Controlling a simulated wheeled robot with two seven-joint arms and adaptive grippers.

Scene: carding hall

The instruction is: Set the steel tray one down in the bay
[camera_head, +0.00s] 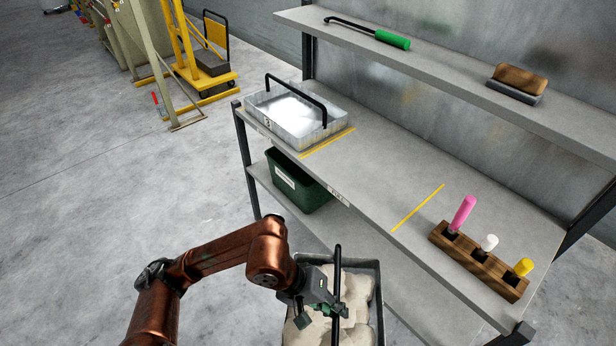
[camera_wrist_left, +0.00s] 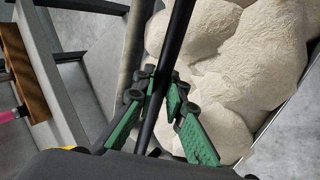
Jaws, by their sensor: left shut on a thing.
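A grey steel tray (camera_head: 379,292) filled with cream-coloured lumps hangs in front of the bench at the bottom of the head view. My left gripper (camera_head: 331,309) is shut on its upright-looking black bar handle (camera_head: 337,265). In the left wrist view the green-padded fingers (camera_wrist_left: 163,100) close around the black handle (camera_wrist_left: 179,35), with the cream lumps (camera_wrist_left: 220,75) below. The bay appears to be the bare bench stretch (camera_head: 365,180) between two yellow lines. The arm covers part of the tray. My right gripper is not in view.
Another steel tray (camera_head: 318,131) with a black handle stands left of the bay. A wooden block (camera_head: 478,262) with pink, white and yellow handles stands right. A green bin (camera_head: 314,192) sits on the lower shelf. An upper shelf (camera_head: 450,85) overhangs the back.

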